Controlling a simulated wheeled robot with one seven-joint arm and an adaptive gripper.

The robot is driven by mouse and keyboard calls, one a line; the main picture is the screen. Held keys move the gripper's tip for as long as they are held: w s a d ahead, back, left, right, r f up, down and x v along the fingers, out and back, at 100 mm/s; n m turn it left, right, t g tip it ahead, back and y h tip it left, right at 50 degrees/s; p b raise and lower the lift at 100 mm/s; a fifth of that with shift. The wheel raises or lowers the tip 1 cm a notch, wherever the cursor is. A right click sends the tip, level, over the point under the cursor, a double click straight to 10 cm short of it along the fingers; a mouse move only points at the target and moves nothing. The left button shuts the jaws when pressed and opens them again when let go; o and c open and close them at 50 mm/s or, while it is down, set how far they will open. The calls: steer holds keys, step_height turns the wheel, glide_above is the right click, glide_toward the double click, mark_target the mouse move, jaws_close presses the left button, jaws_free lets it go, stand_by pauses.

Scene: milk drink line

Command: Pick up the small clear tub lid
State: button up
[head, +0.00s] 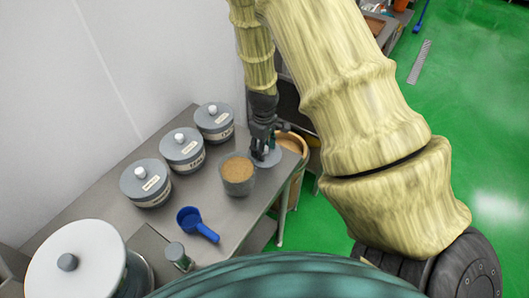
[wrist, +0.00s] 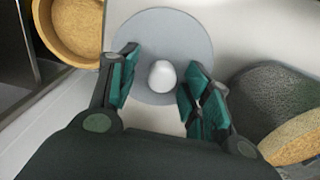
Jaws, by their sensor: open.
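The small tub lid (wrist: 178,33) is a flat, pale grey disc with a white round knob (wrist: 161,76). It lies on the steel table near its right end, and in the head view part of it shows (head: 270,158) beneath my gripper. My gripper (wrist: 161,62) is open, with its green-padded fingers on either side of the knob. A gap shows between each finger and the knob. In the head view my gripper (head: 262,150) points down over the lid and hides part of it. The open tub of brown powder (head: 237,185) stands just left of the lid.
Three grey lidded canisters (head: 183,150) stand along the wall side of the table (head: 215,214). A blue scoop (head: 197,222) lies in front of the tub. A round wooden container (head: 297,143) stands beyond the table's right end. In the wrist view the tub (wrist: 270,88) is close to my right finger.

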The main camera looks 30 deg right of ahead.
jaws_close()
steer(key=shift+r, duration=0.15)
